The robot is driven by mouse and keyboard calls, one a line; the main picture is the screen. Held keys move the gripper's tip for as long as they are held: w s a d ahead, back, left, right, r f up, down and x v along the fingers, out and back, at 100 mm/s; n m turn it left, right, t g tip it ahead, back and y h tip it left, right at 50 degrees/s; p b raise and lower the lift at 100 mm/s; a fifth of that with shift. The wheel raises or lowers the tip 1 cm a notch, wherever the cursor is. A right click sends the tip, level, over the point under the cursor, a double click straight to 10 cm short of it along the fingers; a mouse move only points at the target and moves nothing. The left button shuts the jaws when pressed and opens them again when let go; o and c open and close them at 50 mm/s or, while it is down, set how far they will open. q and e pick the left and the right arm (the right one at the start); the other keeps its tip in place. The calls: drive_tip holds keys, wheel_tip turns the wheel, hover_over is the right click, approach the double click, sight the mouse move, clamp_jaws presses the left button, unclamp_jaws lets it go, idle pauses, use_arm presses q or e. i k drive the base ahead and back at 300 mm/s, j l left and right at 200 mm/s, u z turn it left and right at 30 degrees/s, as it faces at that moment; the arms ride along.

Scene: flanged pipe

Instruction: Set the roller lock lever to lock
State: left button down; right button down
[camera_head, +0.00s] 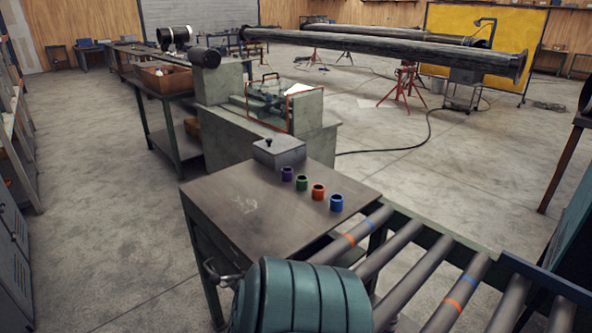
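The roller conveyor (400,243), with grey rollers, runs beside the table at the lower right. Neither of my grippers is in view.
Purple (287,174), green (302,183), orange (318,192) and blue (336,203) rings stand in a row along the table's right side. A banded teal drum shape (300,298) fills the bottom middle. A green machine (270,120) stands behind the table. The table's left part is clear.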

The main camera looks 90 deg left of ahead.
sight(215, 280)
drive_tip(key=u, duration=3.25)
